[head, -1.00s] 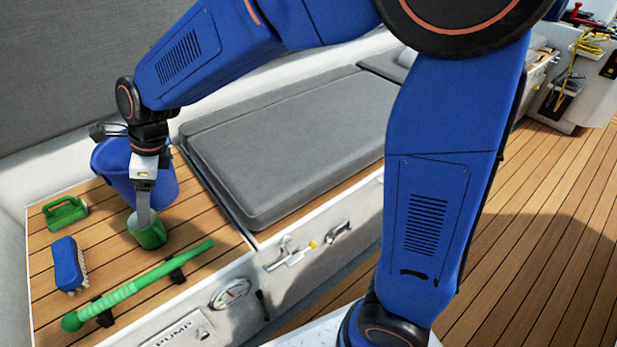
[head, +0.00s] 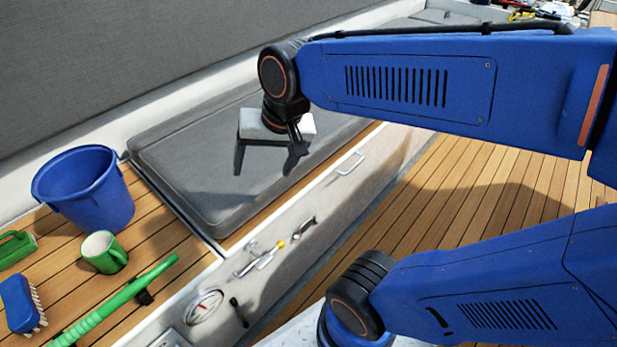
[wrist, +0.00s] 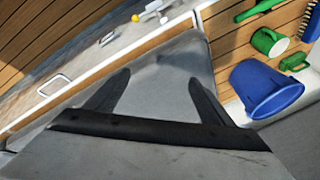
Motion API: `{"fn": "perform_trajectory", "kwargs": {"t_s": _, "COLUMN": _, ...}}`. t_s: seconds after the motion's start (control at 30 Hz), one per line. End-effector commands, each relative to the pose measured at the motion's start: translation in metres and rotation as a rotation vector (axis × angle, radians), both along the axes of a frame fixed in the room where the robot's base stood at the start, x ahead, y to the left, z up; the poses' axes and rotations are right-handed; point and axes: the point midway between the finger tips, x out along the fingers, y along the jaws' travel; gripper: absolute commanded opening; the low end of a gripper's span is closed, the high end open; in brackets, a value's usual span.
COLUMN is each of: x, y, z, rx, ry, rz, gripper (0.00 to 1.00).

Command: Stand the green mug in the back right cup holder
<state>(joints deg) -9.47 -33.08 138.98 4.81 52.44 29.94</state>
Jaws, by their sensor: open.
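The green mug (head: 103,252) stands upright on the wooden bench at the left, beside the blue bucket, with its handle to the right. It also shows in the wrist view (wrist: 270,42), near the bucket. My gripper (head: 270,160) is open and empty above the grey cushion, well to the right of the mug. In the wrist view my two fingers (wrist: 158,85) are spread apart with only cushion between them. No cup holder can be made out in these views.
A blue bucket (head: 85,190), a green-handled item (head: 15,248), a blue brush (head: 22,304) and a long green handle (head: 115,300) surround the mug. The grey cushion (head: 200,165) lies to the right. A gauge (head: 204,307) and a metal handle (head: 350,164) are on the bench front.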

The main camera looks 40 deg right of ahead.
Motion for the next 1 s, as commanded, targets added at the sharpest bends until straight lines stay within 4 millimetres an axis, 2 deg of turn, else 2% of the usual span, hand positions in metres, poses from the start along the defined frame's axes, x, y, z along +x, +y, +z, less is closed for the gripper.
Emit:
{"fn": "perform_trajectory", "kwargs": {"t_s": 0.03, "x": -0.014, "y": -0.015, "z": -0.002, "rx": -0.041, "ry": -0.021, "rz": 0.047, "gripper": 0.76}}
{"fn": "perform_trajectory", "kwargs": {"t_s": 0.1, "x": -0.030, "y": -0.030, "z": -0.005, "rx": -0.103, "ry": -0.044, "rz": 0.125, "gripper": 0.76}}
{"fn": "perform_trajectory", "kwargs": {"t_s": 0.2, "x": -0.049, "y": -0.048, "z": -0.011, "rx": -0.180, "ry": -0.061, "rz": 0.220, "gripper": 0.76}}
{"fn": "perform_trajectory", "kwargs": {"t_s": 0.33, "x": -0.066, "y": -0.061, "z": -0.016, "rx": -0.246, "ry": -0.073, "rz": 0.302, "gripper": 0.76}}
{"fn": "perform_trajectory", "kwargs": {"t_s": 0.37, "x": -0.068, "y": -0.062, "z": -0.017, "rx": -0.256, "ry": -0.074, "rz": 0.315, "gripper": 0.73}}
{"fn": "perform_trajectory", "kwargs": {"t_s": 0.4, "x": -0.071, "y": -0.064, "z": -0.018, "rx": -0.266, "ry": -0.075, "rz": 0.327, "gripper": 0.64}}
{"fn": "perform_trajectory", "kwargs": {"t_s": 0.53, "x": -0.073, "y": -0.066, "z": -0.019, "rx": -0.278, "ry": -0.075, "rz": 0.345, "gripper": 0.33}}
{"fn": "perform_trajectory", "kwargs": {"t_s": 0.77, "x": -0.070, "y": -0.064, "z": -0.018, "rx": -0.277, "ry": -0.073, "rz": 0.352, "gripper": 0.31}}
{"fn": "perform_trajectory", "kwargs": {"t_s": 0.87, "x": -0.061, "y": -0.057, "z": -0.011, "rx": -0.273, "ry": -0.063, "rz": 0.380, "gripper": 0.31}}
{"fn": "perform_trajectory", "kwargs": {"t_s": 1.0, "x": -0.037, "y": -0.037, "z": 0.004, "rx": -0.267, "ry": -0.036, "rz": 0.461, "gripper": 0.31}}
